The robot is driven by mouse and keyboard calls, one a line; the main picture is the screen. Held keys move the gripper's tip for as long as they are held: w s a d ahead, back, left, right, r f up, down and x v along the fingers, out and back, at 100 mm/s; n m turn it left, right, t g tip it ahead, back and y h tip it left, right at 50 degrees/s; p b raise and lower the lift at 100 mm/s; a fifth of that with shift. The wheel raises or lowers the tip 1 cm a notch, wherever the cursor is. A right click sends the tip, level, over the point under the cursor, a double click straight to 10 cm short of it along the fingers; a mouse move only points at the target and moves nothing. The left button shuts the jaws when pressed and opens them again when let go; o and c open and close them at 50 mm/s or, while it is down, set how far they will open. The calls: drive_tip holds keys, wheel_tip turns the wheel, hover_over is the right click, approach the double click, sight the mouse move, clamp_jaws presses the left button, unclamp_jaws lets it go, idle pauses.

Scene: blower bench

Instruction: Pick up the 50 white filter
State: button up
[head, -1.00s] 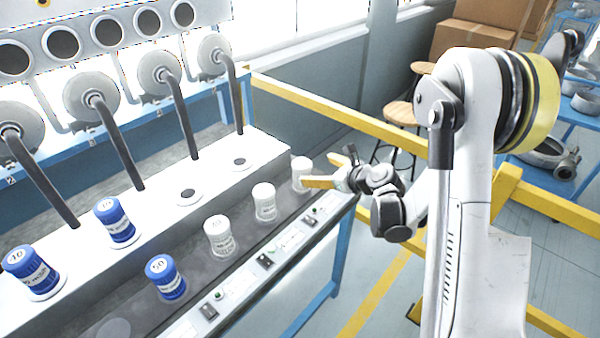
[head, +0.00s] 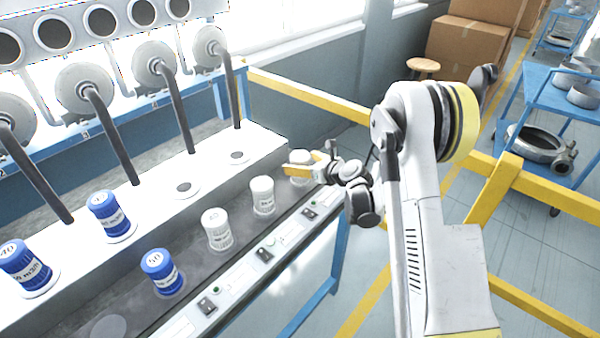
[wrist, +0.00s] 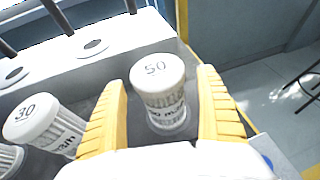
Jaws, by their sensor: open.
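The 50 white filter (wrist: 162,92) stands upright between the two yellow fingers of my gripper (wrist: 168,100) in the wrist view, with a gap on each side. In the head view this white filter (head: 299,165) is the farthest one in the row on the grey strip, partly hidden behind my gripper (head: 306,168). My gripper is open and holds nothing. The white filter marked 30 (wrist: 45,128) stands to its left in the wrist view. In the head view, two other white filters stand nearer along the strip.
Blue filters (head: 161,272) stand at the near left on the strip and on the white ledge (head: 210,192). A yellow rail (head: 320,102) runs behind my gripper. Small switches (head: 264,254) line the bench's front edge.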

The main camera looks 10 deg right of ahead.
drive_tip(key=shift+w+a+f, duration=0.15)
drive_tip(key=shift+w+f, duration=0.05)
drive_tip(key=shift+w, duration=0.15)
drive_tip(key=shift+r, duration=0.1)
drive_tip(key=c, duration=1.4)
